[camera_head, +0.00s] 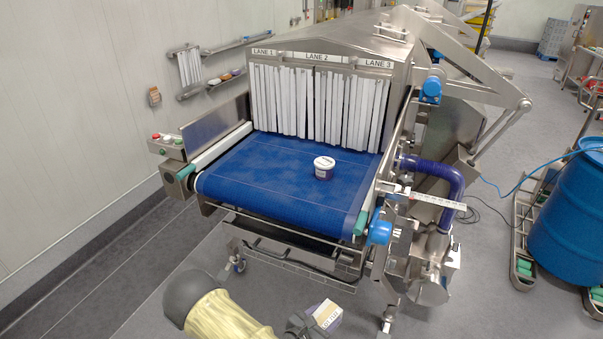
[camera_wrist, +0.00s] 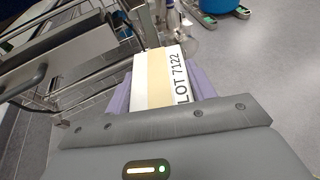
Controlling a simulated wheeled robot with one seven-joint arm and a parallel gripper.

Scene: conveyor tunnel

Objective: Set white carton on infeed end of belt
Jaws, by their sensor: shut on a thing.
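The white carton (camera_head: 327,314) has a tan band and is in my gripper (camera_head: 318,321), low in the head view, in front of and below the belt's near end. In the wrist view the carton (camera_wrist: 155,78) shows a "LOT 7122" label, with a lilac finger pad on each side. My gripper is shut on it. The blue belt (camera_head: 260,180) runs from its near rounded end to the white strip curtain under the signs for lanes 1, 2 and 3. The carton is clear of the belt.
A small white-lidded purple tub (camera_head: 324,168) stands on the belt, right of centre, before the strip curtain (camera_head: 310,105). The belt's left and near parts are clear. A control box (camera_head: 168,148) stands at the left; a blue drum (camera_head: 568,215) stands far right.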

